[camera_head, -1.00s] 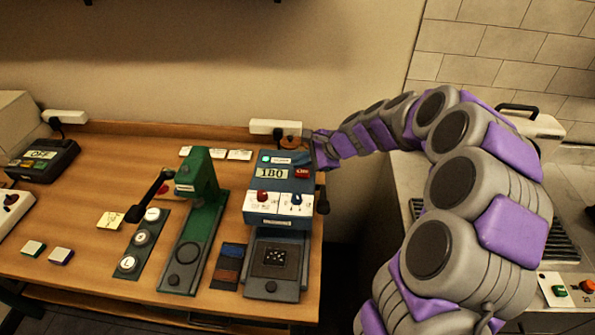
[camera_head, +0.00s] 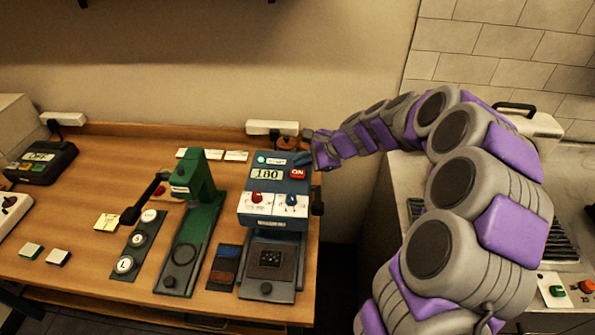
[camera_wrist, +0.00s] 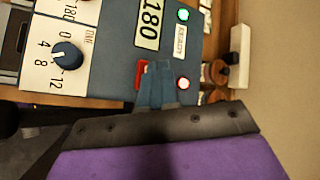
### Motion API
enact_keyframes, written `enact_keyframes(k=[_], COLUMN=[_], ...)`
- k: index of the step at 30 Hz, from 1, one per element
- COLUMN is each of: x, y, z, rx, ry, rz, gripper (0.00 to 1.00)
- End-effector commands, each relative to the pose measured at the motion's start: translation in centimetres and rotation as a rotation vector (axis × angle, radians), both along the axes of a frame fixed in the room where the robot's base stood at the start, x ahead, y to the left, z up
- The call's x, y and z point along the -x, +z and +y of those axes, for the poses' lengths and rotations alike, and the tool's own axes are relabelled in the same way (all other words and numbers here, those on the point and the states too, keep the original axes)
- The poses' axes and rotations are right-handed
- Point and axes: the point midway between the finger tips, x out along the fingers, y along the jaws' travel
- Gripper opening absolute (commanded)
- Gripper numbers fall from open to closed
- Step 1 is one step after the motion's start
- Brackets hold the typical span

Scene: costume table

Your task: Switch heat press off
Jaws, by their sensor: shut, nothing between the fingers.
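The heat press (camera_head: 274,222) is a blue machine at the right end of the wooden table. Its display (camera_head: 267,174) reads 180. A red switch (camera_head: 298,174) marked ON sits right of the display. My gripper (camera_head: 301,159) is shut and empty at the upper right of the panel, just above the switch. In the wrist view, my blue-grey fingertips (camera_wrist: 153,72) overlap the red switch (camera_wrist: 139,76) and hide part of it; I cannot tell whether they touch it. A green lamp (camera_wrist: 183,15) and a red lamp (camera_wrist: 183,83) are lit on the panel.
A green press with a black lever (camera_head: 190,215) stands left of the heat press. A power strip (camera_head: 272,127) with a plug lies behind. A dark device (camera_head: 41,162) with its own display is at far left. A dark gap separates the table from the right-hand counter.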

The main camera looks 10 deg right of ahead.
Motion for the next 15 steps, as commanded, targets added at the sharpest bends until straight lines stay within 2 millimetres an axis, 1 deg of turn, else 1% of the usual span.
enact_keyframes(k=[9, 15], x=[0.00, 0.04], y=[-0.01, -0.46], z=[0.67, 0.90], rx=[0.004, 0.003], ry=[0.001, 0.001], rz=[-0.001, 0.000], gripper=[0.00, 0.00])
